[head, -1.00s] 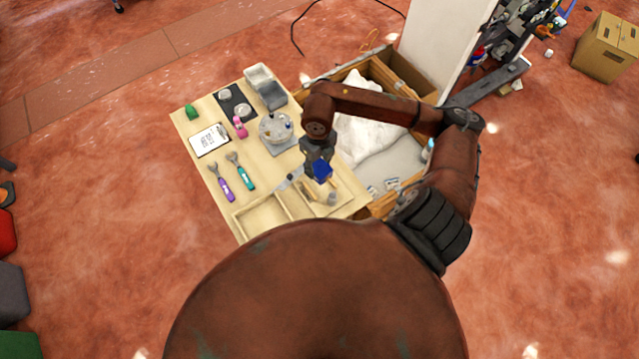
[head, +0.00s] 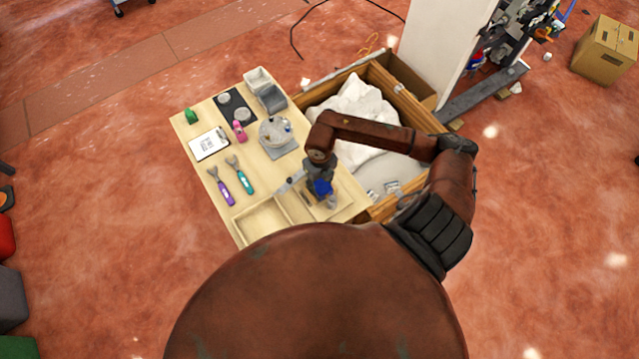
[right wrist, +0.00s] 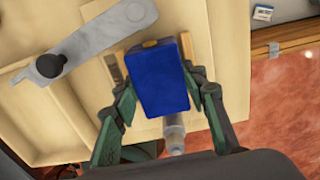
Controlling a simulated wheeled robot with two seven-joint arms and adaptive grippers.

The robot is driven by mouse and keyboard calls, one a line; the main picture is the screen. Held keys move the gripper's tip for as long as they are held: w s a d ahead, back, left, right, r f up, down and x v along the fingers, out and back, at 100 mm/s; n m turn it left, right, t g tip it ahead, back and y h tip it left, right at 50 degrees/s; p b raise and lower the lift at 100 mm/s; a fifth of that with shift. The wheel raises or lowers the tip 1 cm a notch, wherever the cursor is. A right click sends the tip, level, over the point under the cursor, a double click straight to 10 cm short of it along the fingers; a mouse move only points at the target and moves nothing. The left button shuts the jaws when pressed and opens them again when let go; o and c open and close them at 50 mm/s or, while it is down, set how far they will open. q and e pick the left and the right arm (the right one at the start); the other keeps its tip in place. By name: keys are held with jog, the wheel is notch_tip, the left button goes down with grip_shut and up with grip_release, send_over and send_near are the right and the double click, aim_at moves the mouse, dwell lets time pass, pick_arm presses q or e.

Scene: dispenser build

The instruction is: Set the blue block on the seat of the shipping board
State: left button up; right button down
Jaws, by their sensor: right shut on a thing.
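My right gripper (head: 319,184) is shut on the blue block (head: 323,188), low over the right front part of the table. In the right wrist view the blue block (right wrist: 161,82) sits between the two green fingers. Light wooden pieces (right wrist: 111,70) show beside and behind it, over a tan tray-like surface (right wrist: 224,48). I cannot tell which part is the shipping board's seat, as the block and gripper cover that spot. I cannot tell whether the block touches anything below. My left gripper is not in view.
A grey lever with a black knob (right wrist: 80,48) lies just left of the block, and a grey cylinder (right wrist: 174,133) stands close by. An empty tray (head: 262,221) is to the left. A round grey fixture (head: 275,131) stands behind. A wooden crate (head: 409,106) adjoins the table's right side.

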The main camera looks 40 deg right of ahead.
aim_at(320, 184)
jog(key=shift+f, duration=0.2)
jog(key=c, duration=1.2)
grip_release()
notch_tip(320, 184, up, 12)
jog(key=shift+r, duration=0.1)
